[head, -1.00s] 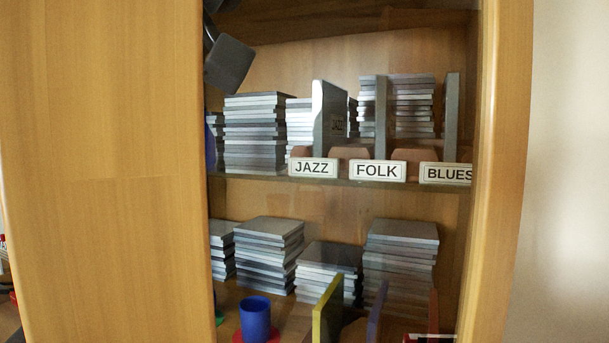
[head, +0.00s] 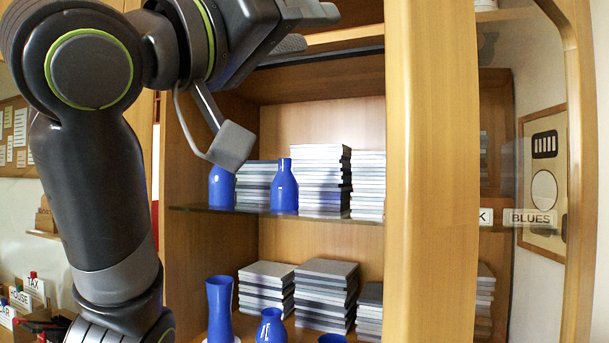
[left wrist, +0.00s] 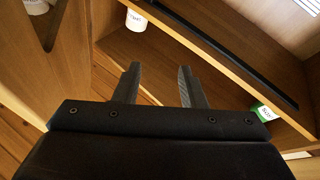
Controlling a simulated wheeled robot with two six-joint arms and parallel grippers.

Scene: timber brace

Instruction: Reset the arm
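My left arm comes in from the left in the head view, raised in front of the cabinet. Its left gripper (head: 318,28) is near the top of the cabinet opening, above the upper shelf. In the left wrist view the left gripper (left wrist: 160,72) has its two fingers apart, with nothing between them. My right gripper is not in view.
The wooden cabinet's post (head: 432,180) stands right of the arm. The glass shelf (head: 320,216) holds a blue bottle (head: 284,187) and stacks of flat cases (head: 320,172). Below are a blue vase (head: 219,308) and more stacks. A green-labelled item (left wrist: 263,112) shows in the wrist view.

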